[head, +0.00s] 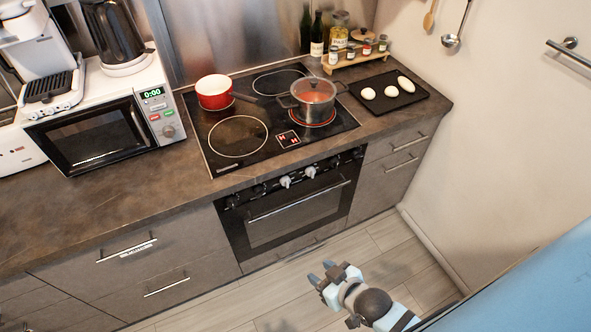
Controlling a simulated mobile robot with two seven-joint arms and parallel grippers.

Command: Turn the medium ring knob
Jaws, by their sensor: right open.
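A row of knobs runs along the top of the oven front. Two light knobs (285,182) sit near its middle, with dark, small knobs (258,190) on either side. I cannot tell which one is the medium ring knob. Above is the black cooktop (263,153), with round rings of differing size and a red "H H" display. The ring under the steel pot (315,95) glows red. My right gripper (320,272) is open and empty, low in front of the oven and apart from the knobs. My left gripper is out of view.
A red pot (214,92) stands on the back left ring. The oven handle (298,201) sticks out below the knobs. A microwave (100,135) is on the counter at left, a black tray (388,92) with white eggs at right. The floor (370,252) before the oven is clear.

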